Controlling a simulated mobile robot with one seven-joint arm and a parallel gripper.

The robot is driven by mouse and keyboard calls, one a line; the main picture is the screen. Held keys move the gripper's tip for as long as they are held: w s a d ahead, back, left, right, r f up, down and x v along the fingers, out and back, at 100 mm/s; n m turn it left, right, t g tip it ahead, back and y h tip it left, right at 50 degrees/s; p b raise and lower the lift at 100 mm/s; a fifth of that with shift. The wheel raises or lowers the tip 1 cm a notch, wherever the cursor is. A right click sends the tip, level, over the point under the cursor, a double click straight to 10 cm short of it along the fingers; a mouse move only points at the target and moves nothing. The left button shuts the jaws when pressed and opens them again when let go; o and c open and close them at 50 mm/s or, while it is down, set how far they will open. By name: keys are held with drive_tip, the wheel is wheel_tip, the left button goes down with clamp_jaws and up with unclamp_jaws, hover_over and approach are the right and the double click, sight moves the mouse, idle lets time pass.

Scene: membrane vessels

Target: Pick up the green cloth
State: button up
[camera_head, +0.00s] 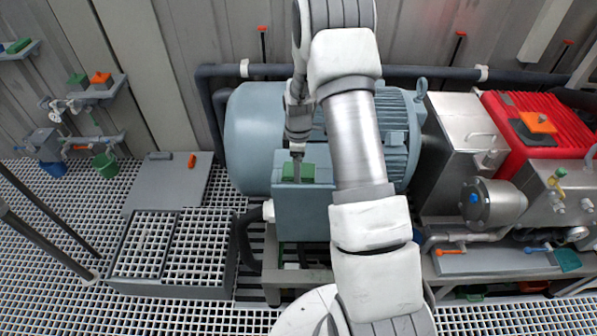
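A small folded green piece that looks like the green cloth (307,173) lies on top of the blue-grey box (303,210) at the front of the large motor. My gripper (297,178) points down over it, with its narrow fingertips in front of the green piece's middle. Whether the fingers touch it, and whether they are open or shut, is too small to tell. Another small green item (77,79) lies on the left wall shelf, and a further green one (18,46) is on the upper left shelf.
The blue-grey motor (257,135) stands close behind my gripper. A dark pipe (430,72) runs along the wall. A steel cabinet (465,145) and red machine (545,120) stand right. A green bucket (104,165) and grey plate (170,185) are left, over grated floor.

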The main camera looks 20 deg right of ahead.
drive_tip(key=c, duration=0.8)
drive_tip(key=shift+r, duration=0.15)
wheel_tip(320, 180, up, 4)
drive_tip(key=shift+f, duration=0.1)
drive_tip(key=s+d+r+b, duration=0.1)
drive_tip(key=s+d+r, duration=0.2)
drive_tip(key=d+r, duration=0.4)
drive_tip(key=d, duration=0.4)
drive_tip(key=shift+d, duration=0.15)
